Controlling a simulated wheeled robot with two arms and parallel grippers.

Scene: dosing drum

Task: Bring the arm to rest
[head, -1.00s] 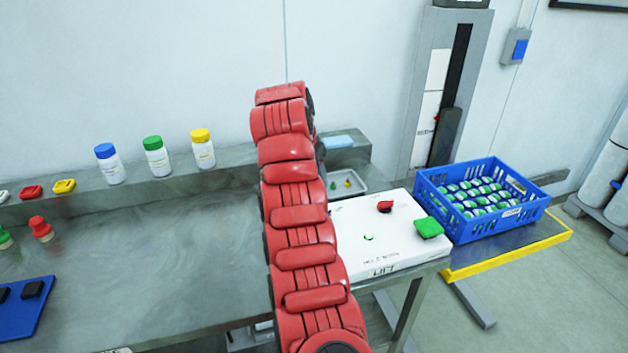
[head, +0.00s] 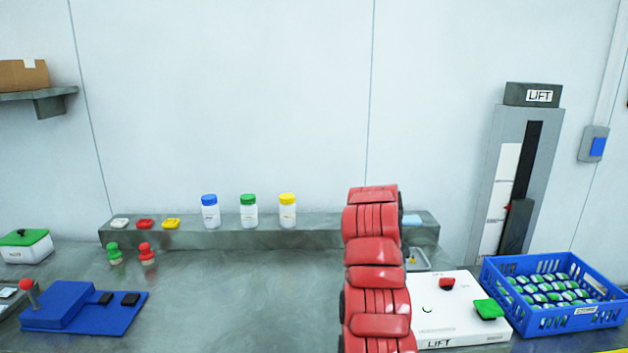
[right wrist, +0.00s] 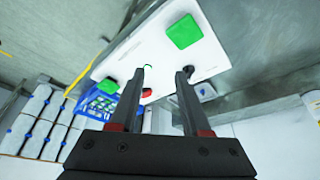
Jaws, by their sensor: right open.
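My right arm (head: 376,270), red and segmented, rises in the head view in front of the bench and the white lift panel. Its gripper is hidden behind the arm there. In the right wrist view my right gripper (right wrist: 158,98) has its two dark fingers apart, with nothing between them. Beyond the fingers is the white lift panel (right wrist: 158,52) with a large green button (right wrist: 184,31) and a red knob (right wrist: 147,92). I cannot tell the exact distance to the panel. My left gripper is not in view.
A blue crate (head: 540,323) of green-and-white items stands right of the lift panel (head: 450,325). Bottles with blue (head: 210,212), green (head: 249,212) and yellow (head: 288,212) caps stand on the rear ledge. A blue joystick base (head: 62,305) sits at left. The middle bench is clear.

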